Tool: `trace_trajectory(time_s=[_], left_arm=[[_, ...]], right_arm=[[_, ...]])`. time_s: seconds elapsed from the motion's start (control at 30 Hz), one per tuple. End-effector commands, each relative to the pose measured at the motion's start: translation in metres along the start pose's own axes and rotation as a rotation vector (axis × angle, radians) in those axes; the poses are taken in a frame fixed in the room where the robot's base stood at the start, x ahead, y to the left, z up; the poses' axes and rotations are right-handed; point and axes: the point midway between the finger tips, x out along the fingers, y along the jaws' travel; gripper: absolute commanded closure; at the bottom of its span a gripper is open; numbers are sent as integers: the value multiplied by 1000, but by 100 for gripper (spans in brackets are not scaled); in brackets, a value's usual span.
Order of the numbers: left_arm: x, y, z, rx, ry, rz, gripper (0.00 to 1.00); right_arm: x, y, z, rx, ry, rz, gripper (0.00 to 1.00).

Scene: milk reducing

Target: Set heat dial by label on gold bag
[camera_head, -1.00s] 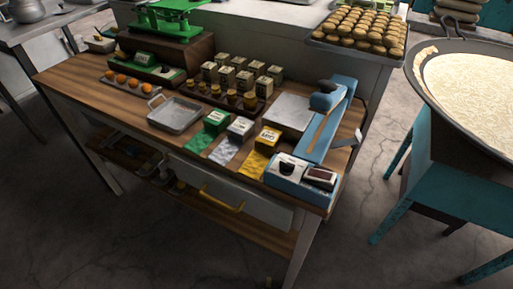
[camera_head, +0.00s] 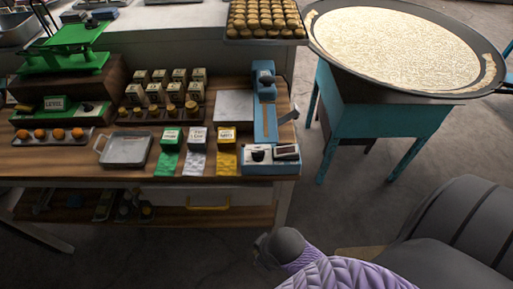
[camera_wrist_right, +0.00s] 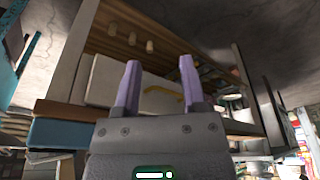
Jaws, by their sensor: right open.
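The gold bag (camera_head: 226,162) lies at the table's front edge, right of a silver bag (camera_head: 196,162) and a green bag (camera_head: 168,163). A yellow label block (camera_head: 227,136) stands at its back end; its text is too small to read. Right of it is a blue sealer (camera_head: 265,122). Its front box carries a dark dial (camera_head: 258,155) and a small dark display (camera_head: 287,152). The dial's setting is not legible. In the right wrist view my right gripper (camera_wrist_right: 159,66) is open and empty, facing the table's underside. My left gripper is not in view.
The wooden table (camera_head: 78,163) has a white drawer with a yellow handle (camera_head: 208,206). A metal tray (camera_head: 126,150), small boxes (camera_head: 155,94) and a green scale (camera_head: 65,55) stand on it. A large pan (camera_head: 405,45) on a teal stand is at right.

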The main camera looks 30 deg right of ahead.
Motion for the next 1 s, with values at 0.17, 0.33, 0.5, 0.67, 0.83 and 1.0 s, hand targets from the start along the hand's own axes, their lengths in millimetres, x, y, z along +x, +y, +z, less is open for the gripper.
trace_trajectory(time_s=[0.17,0.33,0.5,0.67,0.83,1.0], left_arm=[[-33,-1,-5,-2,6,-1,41],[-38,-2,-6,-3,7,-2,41],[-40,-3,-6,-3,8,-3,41],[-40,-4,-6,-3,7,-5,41],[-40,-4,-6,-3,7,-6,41],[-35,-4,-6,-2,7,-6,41]], right_arm=[[-76,-4,-60,-189,39,-57,47],[-87,1,-100,-445,1,-102,47],[-89,32,-140,-657,-80,-111,47],[-105,95,-182,-767,-172,-98,47],[-136,153,-210,-772,-211,-100,47],[-124,161,-209,-768,-215,-107,47]])
